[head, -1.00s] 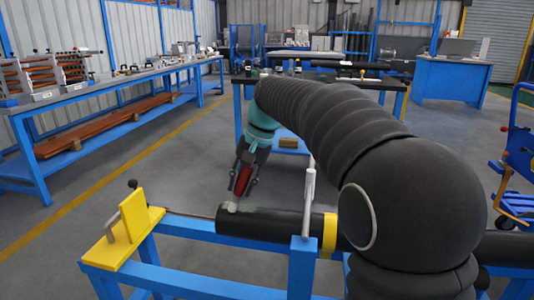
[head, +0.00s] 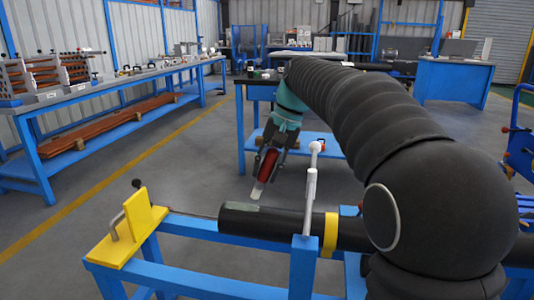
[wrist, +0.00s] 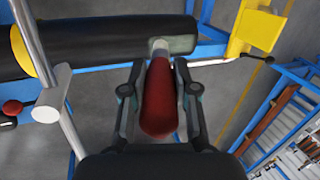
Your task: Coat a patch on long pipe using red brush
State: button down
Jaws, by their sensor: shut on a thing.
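The long black pipe (head: 285,223) lies level on a blue stand. It also crosses the top of the wrist view (wrist: 100,45). A grey-green patch (head: 240,208) shows near its left end, and in the wrist view (wrist: 183,44). My gripper (head: 269,160) is shut on the red handle of the brush (wrist: 158,100). The brush points down, with its pale tip (head: 257,190) apart from the pipe, above or behind it in the head view. In the wrist view the tip overlaps one end of the patch.
A grey upright clamp rod (head: 311,190) and a yellow band (head: 330,235) are to the right of the brush. A blue workbench (head: 45,175) runs along the left wall. The floor left of the stand is clear.

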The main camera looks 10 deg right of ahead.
aim_at(267, 154)
jog(key=shift+r, duration=1.95)
jog(key=shift+s, duration=0.1)
